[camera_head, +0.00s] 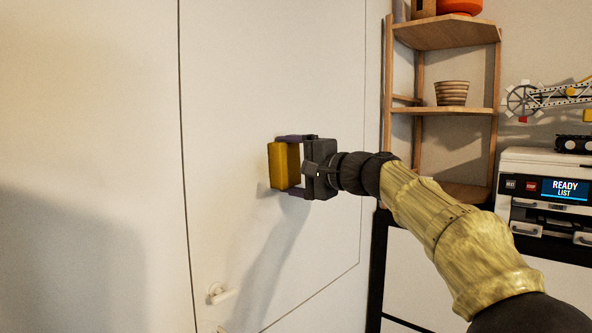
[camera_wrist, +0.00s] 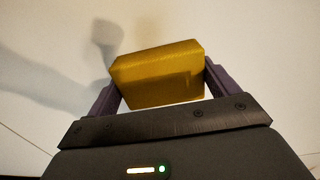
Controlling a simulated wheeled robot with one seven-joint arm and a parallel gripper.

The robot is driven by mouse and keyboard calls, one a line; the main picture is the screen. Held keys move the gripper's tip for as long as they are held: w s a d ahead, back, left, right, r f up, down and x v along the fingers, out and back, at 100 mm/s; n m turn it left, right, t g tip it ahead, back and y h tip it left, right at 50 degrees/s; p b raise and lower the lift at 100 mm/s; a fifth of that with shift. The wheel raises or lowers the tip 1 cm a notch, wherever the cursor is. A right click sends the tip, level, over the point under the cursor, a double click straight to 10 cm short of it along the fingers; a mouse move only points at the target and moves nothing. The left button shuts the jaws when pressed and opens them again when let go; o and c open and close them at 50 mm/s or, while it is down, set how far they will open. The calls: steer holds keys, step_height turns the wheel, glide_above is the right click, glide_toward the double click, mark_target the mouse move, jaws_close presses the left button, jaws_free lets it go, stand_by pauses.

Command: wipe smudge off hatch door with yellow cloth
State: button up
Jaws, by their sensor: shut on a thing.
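My gripper (camera_head: 291,167) is shut on the yellow cloth (camera_head: 279,165), a thick block-shaped pad, and holds it out in front of the white hatch door (camera_head: 285,60). In the wrist view the cloth (camera_wrist: 160,75) sits between the two purple fingers of my gripper (camera_wrist: 163,85), its broad face toward the white surface. The cloth is at or very close to the door; I cannot tell whether it touches. No smudge shows clearly on the visible door; the area behind the cloth is hidden.
A white handle (camera_head: 220,293) juts from the door low down. To the right stand a wooden corner shelf (camera_head: 445,109) with a striped pot (camera_head: 452,93) and a white printer (camera_head: 548,165) whose screen reads READY. The door surface left of my gripper is clear.

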mark_target(301, 176)
steer(key=shift+w+r, duration=0.1)
steer(key=shift+r, duration=0.05)
stand_by(0.4)
steer(key=shift+w+d, duration=0.2)
steer(key=shift+w+d+p, duration=0.6)
steer(key=shift+w+d, duration=0.35)
steer(key=shift+w, duration=0.25)
steer(key=w+d+p, duration=0.2)
steer(key=shift+w+d, duration=0.1)
steer(key=shift+w, duration=0.3)
